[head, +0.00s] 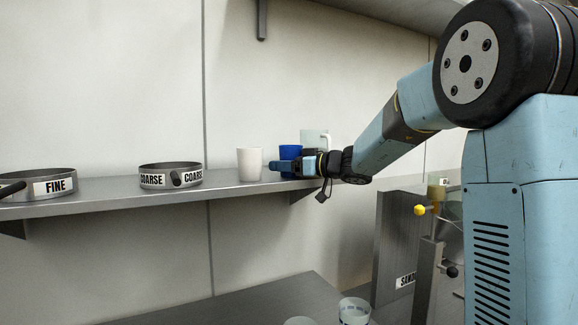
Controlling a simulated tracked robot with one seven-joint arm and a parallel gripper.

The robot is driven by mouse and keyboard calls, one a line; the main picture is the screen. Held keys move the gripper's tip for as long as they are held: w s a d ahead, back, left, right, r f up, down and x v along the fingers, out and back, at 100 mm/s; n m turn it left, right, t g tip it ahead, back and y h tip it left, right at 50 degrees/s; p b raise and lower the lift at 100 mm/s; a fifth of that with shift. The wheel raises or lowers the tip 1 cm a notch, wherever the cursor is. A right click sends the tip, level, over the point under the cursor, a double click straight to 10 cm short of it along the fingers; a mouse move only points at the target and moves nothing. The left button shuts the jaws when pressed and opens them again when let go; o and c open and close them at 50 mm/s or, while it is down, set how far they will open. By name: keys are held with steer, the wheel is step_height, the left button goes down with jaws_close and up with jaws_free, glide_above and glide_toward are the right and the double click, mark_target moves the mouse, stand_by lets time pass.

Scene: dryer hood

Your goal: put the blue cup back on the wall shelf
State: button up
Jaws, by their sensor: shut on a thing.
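The blue cup (290,152) is upright at the wall shelf (225,187), between a white cup on its left and a pale mug on its right. My gripper (285,166) is shut on the blue cup, reaching in from the right. The gripper covers the middle of the cup. The cup's base looks level with the shelf's top, but I cannot tell whether it touches.
On the shelf stand the white cup (250,163), the pale mug (316,140) behind my gripper, a COARSE sieve (170,175) and a FINE sieve (40,185). Below are a bench (250,303) with a cup (354,311). An upper shelf (400,10) hangs above.

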steer(key=o, duration=1.1)
steer(key=shift+f, duration=0.1)
steer(key=shift+s+d, duration=0.3)
steer(key=shift+d, duration=0.15)
steer(key=v, duration=1.1)
steer(key=shift+s, duration=0.1)
